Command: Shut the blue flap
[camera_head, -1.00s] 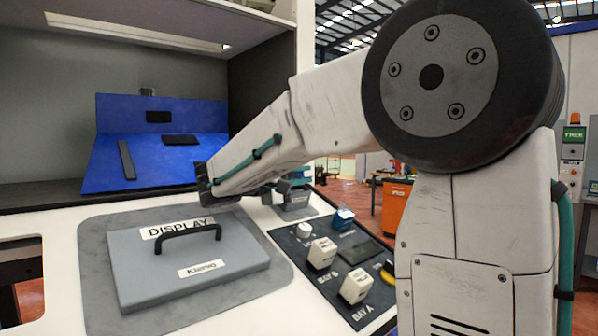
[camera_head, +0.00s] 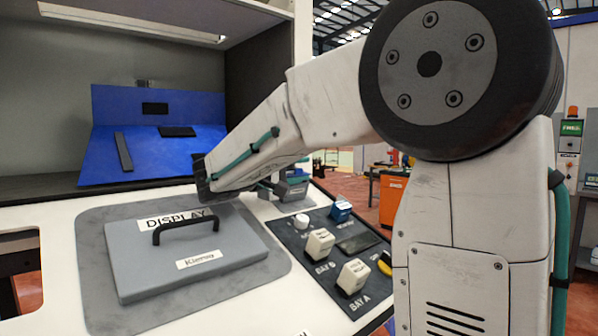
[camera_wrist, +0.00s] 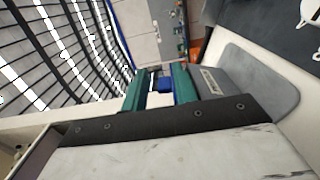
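The blue flap (camera_head: 155,164) is in the cabinet at the left of the head view, a sloped blue panel with a dark bar and a dark patch on it. A blue upright panel (camera_head: 190,106) stands behind it. My forearm reaches left in front of the cabinet, to the right of the flap. My gripper is mostly hidden behind the arm in the head view. In the wrist view its teal fingers (camera_wrist: 160,86) stand apart. Something small and blue shows in the gap; I cannot tell whether it is touched. The sloped panel is not recognisable there.
A grey lid (camera_head: 215,256) with a black handle lies on the counter below the cabinet. A dark control panel (camera_head: 320,270) with white knobs and a blue knob (camera_head: 341,210) is to its right. A small grey block (camera_head: 292,190) stands behind the panel. An orange cabinet (camera_head: 392,196) is beyond.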

